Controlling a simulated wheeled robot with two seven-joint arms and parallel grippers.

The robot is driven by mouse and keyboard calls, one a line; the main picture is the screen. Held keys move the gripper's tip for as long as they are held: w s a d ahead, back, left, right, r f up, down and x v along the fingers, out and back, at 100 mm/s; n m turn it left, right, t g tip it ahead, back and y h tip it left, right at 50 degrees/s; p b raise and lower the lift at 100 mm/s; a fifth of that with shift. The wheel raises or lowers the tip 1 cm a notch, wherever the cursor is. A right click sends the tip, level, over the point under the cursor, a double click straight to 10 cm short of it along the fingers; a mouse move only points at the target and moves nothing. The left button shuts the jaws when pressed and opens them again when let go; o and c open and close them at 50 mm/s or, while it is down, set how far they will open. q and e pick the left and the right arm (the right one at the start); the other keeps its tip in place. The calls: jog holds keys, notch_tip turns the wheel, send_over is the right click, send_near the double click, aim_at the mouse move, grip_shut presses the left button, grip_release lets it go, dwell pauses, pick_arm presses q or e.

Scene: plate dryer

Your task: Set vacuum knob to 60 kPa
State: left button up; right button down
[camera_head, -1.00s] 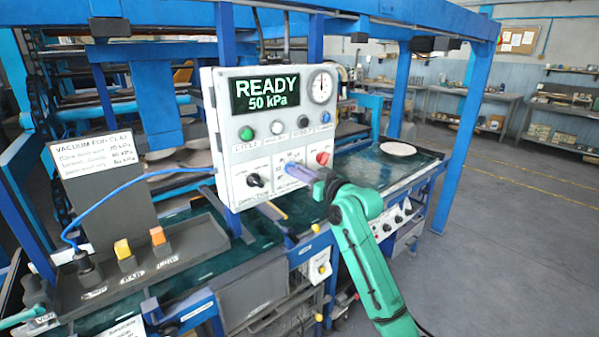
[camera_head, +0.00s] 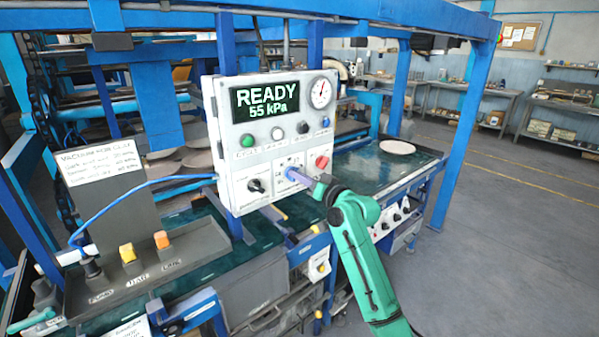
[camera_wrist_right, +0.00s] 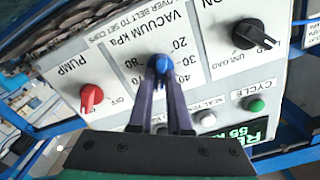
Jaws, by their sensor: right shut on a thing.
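The white control box (camera_head: 232,158) stands in the middle of the head view. Its display (camera_head: 264,105) reads READY, 55 kPa. The round gauge (camera_head: 320,92) beside it has a red needle tilted a little right of upright. The blue vacuum knob (camera_wrist_right: 162,63) sits on a printed kPa scale in the right wrist view, where 20, 30, 40 and 80 can be read. My right gripper (camera_head: 292,176) is shut on this knob; its fingertips (camera_wrist_right: 160,74) pinch it from both sides. They hide most of the knob in the head view. My left gripper is not in view.
A red pump knob (camera_wrist_right: 91,97) and a black knob (camera_wrist_right: 246,34) flank the vacuum knob. A green cycle button (camera_wrist_right: 257,104) is nearby. A sign (camera_head: 98,163) and a tray with levers (camera_head: 128,253) stand left. A plate (camera_head: 397,147) lies on the belt.

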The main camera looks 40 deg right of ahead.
jog(key=shift+m+p, duration=0.6)
jog(key=shift+m, duration=0.5)
jog(key=shift+f, duration=0.1)
jog(key=c, duration=0.9)
grip_release()
jog(key=shift+o, duration=0.2)
jog(key=shift+s, duration=0.1)
jog(key=s+b, duration=0.5)
jog(key=s, duration=0.9)
jog(key=shift+s+b, duration=0.2)
jog(key=shift+b, duration=0.1)
